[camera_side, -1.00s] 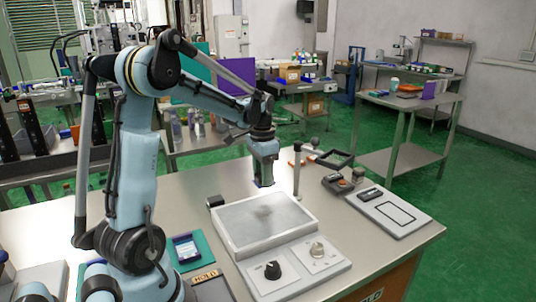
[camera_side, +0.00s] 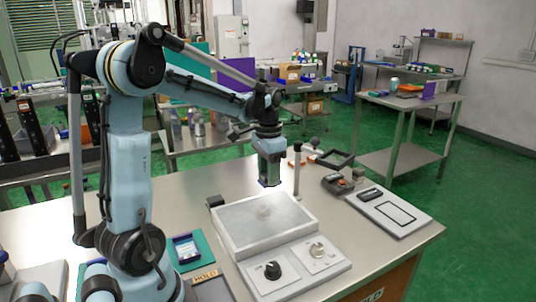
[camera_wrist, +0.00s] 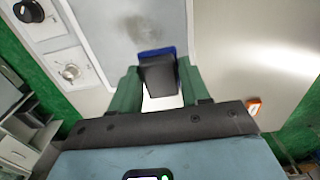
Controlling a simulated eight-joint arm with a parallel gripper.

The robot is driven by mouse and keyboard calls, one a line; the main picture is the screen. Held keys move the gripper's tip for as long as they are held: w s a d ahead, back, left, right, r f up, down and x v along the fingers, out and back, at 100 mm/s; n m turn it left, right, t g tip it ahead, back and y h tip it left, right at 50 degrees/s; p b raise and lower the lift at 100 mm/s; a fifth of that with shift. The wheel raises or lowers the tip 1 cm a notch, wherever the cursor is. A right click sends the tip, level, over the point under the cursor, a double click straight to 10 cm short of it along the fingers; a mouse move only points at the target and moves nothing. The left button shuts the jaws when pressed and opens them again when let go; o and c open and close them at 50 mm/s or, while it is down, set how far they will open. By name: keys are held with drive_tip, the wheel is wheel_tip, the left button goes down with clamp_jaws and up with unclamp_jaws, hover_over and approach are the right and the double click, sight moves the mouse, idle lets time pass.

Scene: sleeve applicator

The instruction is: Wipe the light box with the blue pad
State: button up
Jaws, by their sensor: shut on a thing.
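The light box (camera_side: 287,220) is a pale grey panel in a white frame on the bench, in the middle of the side view. My gripper (camera_side: 268,182) is over the box's far side. In the wrist view my green gripper fingers (camera_wrist: 160,88) are shut on the black holder of the blue pad (camera_wrist: 153,51). The pad is near one corner of the panel. I cannot tell whether it touches. The pad's underside is hidden.
A control plate with a black knob (camera_side: 272,270) and a silver knob (camera_side: 317,249) adjoins the box's near side. A post (camera_side: 296,172) stands close behind the box. A grey device (camera_side: 389,212) lies to the right. Bare bench lies between them.

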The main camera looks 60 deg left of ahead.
sight(278, 208)
drive_tip(key=s+d+r, duration=0.1)
drive_tip(key=s+d, duration=0.3)
drive_tip(key=s, duration=0.2)
drive_tip(key=shift+w+f, duration=0.15)
drive_tip(key=shift+f, duration=3.5)
drive_tip(key=shift+w+f, duration=0.2)
drive_tip(key=shift+f, duration=0.05)
drive_tip(key=shift+c, duration=0.4)
drive_tip(key=shift+w+f, duration=0.15)
drive_tip(key=shift+w, duration=0.25)
drive_tip(key=shift+w+d, duration=0.1)
drive_tip(key=shift+w, duration=3.1)
drive_tip(key=shift+s, duration=3.9)
drive_tip(key=shift+w+a, duration=0.15)
drive_tip(key=shift+a, duration=0.65)
drive_tip(key=shift+w+d+f, duration=0.1)
drive_tip(key=shift+w, duration=3.75)
drive_tip(key=shift+s, duration=3.95)
drive_tip(key=shift+r, duration=4.25)
